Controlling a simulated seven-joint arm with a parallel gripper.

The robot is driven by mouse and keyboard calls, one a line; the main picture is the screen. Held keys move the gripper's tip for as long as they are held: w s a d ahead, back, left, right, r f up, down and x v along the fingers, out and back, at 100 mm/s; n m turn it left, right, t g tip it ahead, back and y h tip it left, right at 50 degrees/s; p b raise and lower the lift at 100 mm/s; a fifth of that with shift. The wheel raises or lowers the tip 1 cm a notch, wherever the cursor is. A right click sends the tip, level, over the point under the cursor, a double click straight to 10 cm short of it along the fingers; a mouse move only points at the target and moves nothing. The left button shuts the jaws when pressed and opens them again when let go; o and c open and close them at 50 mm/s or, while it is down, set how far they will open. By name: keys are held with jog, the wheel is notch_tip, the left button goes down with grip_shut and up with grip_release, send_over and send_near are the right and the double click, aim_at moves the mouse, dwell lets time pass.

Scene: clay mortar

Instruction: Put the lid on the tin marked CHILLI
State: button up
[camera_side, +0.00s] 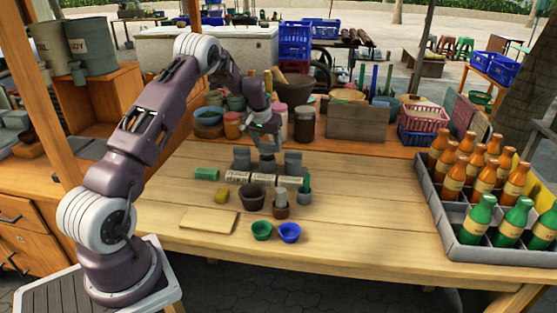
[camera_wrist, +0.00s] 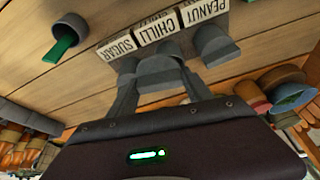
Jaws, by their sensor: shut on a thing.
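Three grey tins stand in a row behind white labels, which show upside down in the wrist view: SUGAR (camera_wrist: 121,46), CHILLI (camera_wrist: 158,28) and PEANUT (camera_wrist: 204,10). The CHILLI tin is the middle one, and its label also shows in the side view (camera_side: 263,179). My gripper (camera_side: 267,146) is over this middle tin, pointing down. Its fingers (camera_wrist: 158,88) are shut on a round grey lid (camera_wrist: 158,70), which lies in line with the CHILLI tin. I cannot tell whether the lid touches the tin's rim. The tin's body is mostly hidden.
The neighbouring tins (camera_side: 242,158) (camera_side: 293,162) stand close on both sides. Jars (camera_side: 304,124) stand behind. A bottle crate (camera_side: 455,240) is right.

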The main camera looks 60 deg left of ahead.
aim_at(267, 150)
jog(key=shift+w+a+f, duration=0.45)
jog(key=shift+a+f, duration=0.3)
jog(key=shift+f, duration=0.05)
jog(key=shift+w+a+f, duration=0.4)
jog(key=shift+a+f, duration=0.3)
jog(key=shift+f, duration=0.15)
jog(key=shift+w+a+f, duration=0.45)
jog(key=shift+a+f, duration=0.3)
jog(key=shift+f, duration=0.05)
jog(key=shift+f, duration=0.45)
jog(key=o, duration=1.4)
jog(key=shift+o, duration=0.5)
jog(key=shift+o, duration=1.3)
jog(key=shift+s, duration=0.1)
jog(key=shift+r, duration=0.1)
notch_tip(267, 150, up, 7)
